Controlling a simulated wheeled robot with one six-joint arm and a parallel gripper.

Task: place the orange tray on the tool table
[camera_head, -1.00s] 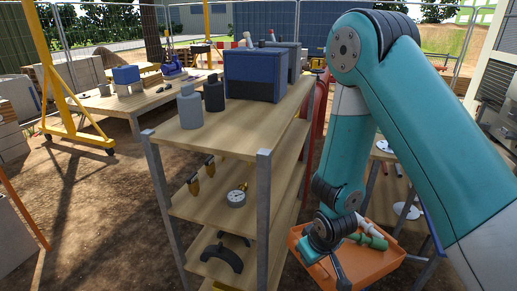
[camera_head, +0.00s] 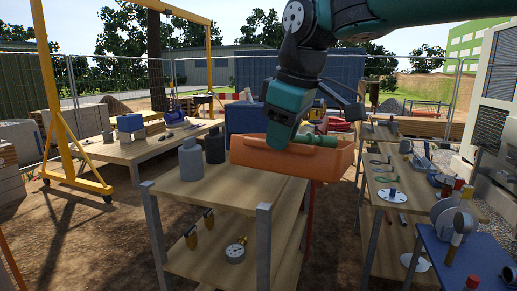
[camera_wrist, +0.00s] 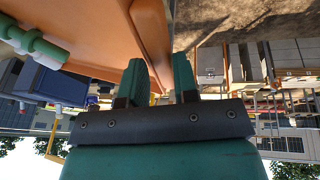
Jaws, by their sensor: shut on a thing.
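The orange tray (camera_head: 310,163) is in the air above the near wooden shelf's top, roughly level. It carries a green fitting (camera_head: 318,139), which also shows in the wrist view (camera_wrist: 38,46). Two wooden tables could be the tool table: one at back left (camera_head: 128,154), and one at right bearing small tools (camera_head: 382,180). I cannot tell which is meant.
A blue table (camera_head: 450,255) stands at front right. A yellow gantry (camera_head: 60,120) rises at left.

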